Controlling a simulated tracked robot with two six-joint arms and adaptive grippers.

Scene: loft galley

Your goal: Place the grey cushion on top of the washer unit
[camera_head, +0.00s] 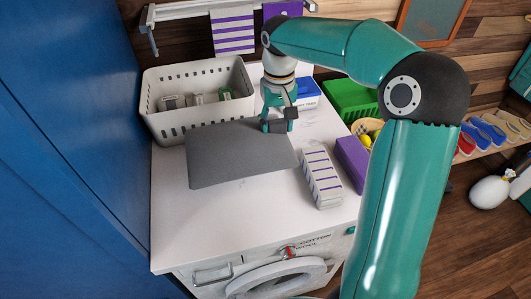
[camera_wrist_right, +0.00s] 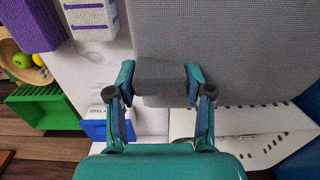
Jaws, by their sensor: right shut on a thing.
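The grey cushion (camera_head: 235,158) is a flat grey rectangle over the white top of the washer unit (camera_head: 200,225). I cannot tell whether it rests flat on the top or hangs slightly above it. My right gripper (camera_head: 279,124) is at the cushion's far right edge, shut on a dark grey block-like grip there. In the right wrist view the fingers (camera_wrist_right: 162,83) clasp that grip from both sides, and the cushion's grey fabric (camera_wrist_right: 235,45) spreads beyond it. My left gripper is not in view.
A pale slotted basket (camera_head: 200,125) holding small items stands behind the cushion. A white-and-purple striped block (camera_head: 322,178), a purple block (camera_head: 352,160) and a blue-and-white box (camera_head: 308,92) are to the right. The washer top's front is bare. A tall blue panel (camera_head: 70,130) borders the left.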

